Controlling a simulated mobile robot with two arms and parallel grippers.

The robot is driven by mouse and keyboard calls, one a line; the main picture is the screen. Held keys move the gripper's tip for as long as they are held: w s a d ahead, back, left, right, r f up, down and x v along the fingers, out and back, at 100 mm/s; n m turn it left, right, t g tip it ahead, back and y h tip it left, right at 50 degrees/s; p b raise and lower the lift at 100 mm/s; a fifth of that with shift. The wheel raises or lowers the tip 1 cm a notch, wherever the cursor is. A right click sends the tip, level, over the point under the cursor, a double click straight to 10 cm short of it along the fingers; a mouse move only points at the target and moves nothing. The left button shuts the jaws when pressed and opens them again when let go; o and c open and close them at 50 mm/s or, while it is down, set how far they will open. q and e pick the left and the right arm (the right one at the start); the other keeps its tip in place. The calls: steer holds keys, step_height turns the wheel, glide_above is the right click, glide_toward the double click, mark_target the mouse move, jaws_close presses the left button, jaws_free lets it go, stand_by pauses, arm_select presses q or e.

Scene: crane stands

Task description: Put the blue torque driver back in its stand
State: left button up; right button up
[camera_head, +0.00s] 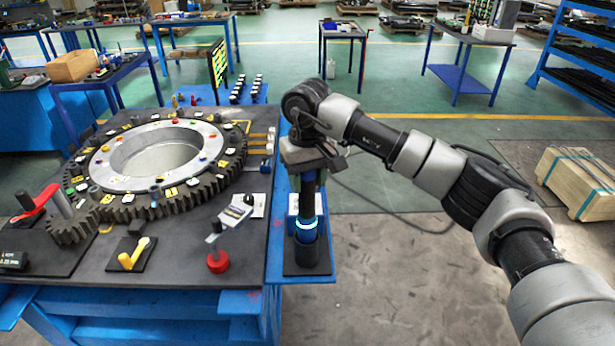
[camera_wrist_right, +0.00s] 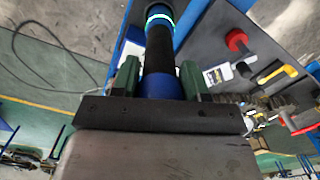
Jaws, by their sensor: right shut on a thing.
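The blue torque driver (camera_head: 308,190) is upright, with a dark shaft, blue parts and a glowing ring near its lower end. My right gripper (camera_head: 308,168) is shut around its upper part. In the right wrist view the driver (camera_wrist_right: 160,52) runs away from between the green fingers of my right gripper (camera_wrist_right: 157,80). The dark stand (camera_head: 307,254) is a cup on a flat base on the blue side shelf. The driver's lower end lines up with the cup; I cannot tell how deep it sits, as its tip is hidden. My left gripper is not in view.
The dark worktable (camera_head: 180,270) at left carries a large toothed ring (camera_head: 225,178), a red-based tool (camera_head: 218,262) and a yellow-handled tool (camera_head: 133,254). A wooden crate (camera_head: 580,185) stands on the floor at right. The floor right of the shelf is mostly clear.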

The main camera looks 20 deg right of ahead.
steer(key=shift+f+b, duration=0.85)
steer(key=shift+f, duration=0.3)
steer(key=o, duration=1.3)
steer(key=shift+o, duration=0.2)
steer(key=shift+f, duration=0.2)
steer(key=shift+r, duration=0.15)
steer(key=shift+r+p, duration=1.35)
steer(key=shift+r, duration=1.1)
